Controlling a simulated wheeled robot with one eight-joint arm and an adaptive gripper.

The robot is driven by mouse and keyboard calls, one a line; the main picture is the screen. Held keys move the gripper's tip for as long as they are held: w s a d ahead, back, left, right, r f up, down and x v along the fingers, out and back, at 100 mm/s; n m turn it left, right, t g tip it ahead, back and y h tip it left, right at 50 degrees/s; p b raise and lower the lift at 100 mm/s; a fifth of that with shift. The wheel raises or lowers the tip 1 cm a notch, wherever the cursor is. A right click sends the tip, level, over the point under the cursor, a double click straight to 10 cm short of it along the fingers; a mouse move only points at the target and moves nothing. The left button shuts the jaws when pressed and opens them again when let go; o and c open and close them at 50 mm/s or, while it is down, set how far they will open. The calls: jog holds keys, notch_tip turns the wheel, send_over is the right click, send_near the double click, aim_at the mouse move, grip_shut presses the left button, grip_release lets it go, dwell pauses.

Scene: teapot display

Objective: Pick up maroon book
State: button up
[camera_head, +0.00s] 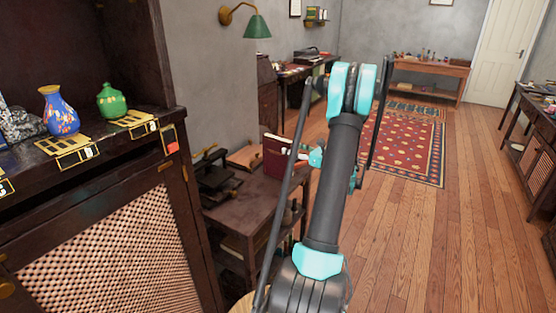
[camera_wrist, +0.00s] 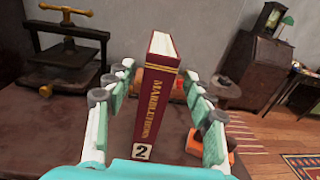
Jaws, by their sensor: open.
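The maroon book (camera_wrist: 158,92) stands upright on a dark brown table, its spine with gold lettering and a white "2" label facing the wrist camera. It also shows in the head view (camera_head: 277,158), partly covered by my arm. My gripper (camera_wrist: 160,88) is open, with one finger on the left and one on the right of the book. In the head view my gripper (camera_head: 314,157) is small beside the book.
A black iron press (camera_wrist: 65,50) stands on the table (camera_head: 255,200) left of the book. An orange-and-dark object (camera_wrist: 213,138) lies by the right finger. A dark cabinet (camera_head: 120,175) with vases is at the left. Wooden floor (camera_head: 420,230) is open at the right.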

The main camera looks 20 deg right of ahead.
aim_at(284, 146)
jog(key=x, duration=0.4)
jog(key=shift+a+f, duration=0.1)
jog(key=shift+a, duration=0.05)
grip_shut()
